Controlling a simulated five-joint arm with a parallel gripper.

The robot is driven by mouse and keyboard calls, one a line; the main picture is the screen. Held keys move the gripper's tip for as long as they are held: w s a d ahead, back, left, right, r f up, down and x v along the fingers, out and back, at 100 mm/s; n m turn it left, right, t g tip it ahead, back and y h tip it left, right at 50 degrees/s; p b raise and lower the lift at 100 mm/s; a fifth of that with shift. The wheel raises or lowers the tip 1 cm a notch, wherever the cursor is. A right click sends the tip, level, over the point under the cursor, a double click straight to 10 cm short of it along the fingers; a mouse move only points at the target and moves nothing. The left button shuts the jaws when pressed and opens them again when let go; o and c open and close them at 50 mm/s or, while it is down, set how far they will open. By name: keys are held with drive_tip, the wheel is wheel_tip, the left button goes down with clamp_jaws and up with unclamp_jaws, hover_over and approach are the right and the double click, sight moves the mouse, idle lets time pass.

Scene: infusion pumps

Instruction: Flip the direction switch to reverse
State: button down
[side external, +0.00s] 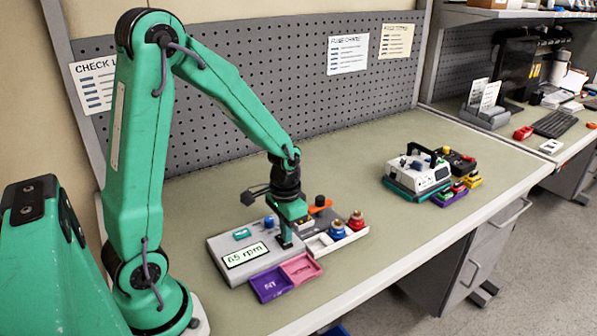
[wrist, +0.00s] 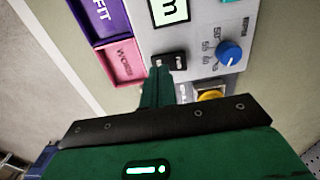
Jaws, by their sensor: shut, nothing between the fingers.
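The grey pump (side external: 222,250) sits on the bench with a display (side external: 245,256) reading 65 rpm. In the wrist view, a small black switch (wrist: 180,58) with white lettering lies on the pump's face beside the display (wrist: 169,12); the lettering is too small to read. My gripper (wrist: 157,72) is shut and empty, its tips over the near edge of the switch and hiding part of it. I cannot tell whether they touch it, nor which way it is set. In the side view, my gripper (side external: 285,243) points down at the pump's right front part, and the switch is hidden.
A blue dial (wrist: 229,52) and a yellow button (wrist: 211,95) are close to my fingers. Purple (side external: 270,284) and pink (side external: 301,268) trays lie before the pump. A white tray (side external: 350,238) with colored parts stands right. Another white device (side external: 416,174) stands farther right, with clear bench between.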

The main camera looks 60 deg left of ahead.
drive_tip(key=shift+r, duration=3)
wheel_tip(320, 180, up, 9)
drive_tip(key=t, duration=0.3)
hover_over(287, 245)
drive_tip(key=s+d, duration=0.3)
drive_tip(key=s, duration=0.1)
drive_tip(key=s+d+r+t, duration=0.2)
drive_tip(key=s+r, duration=0.2)
drive_tip(key=s, duration=0.1)
drive_tip(key=shift+s+d+t, duration=0.25)
drive_tip(key=shift+d+t, duration=0.05)
drive_tip(key=shift+d, duration=0.1)
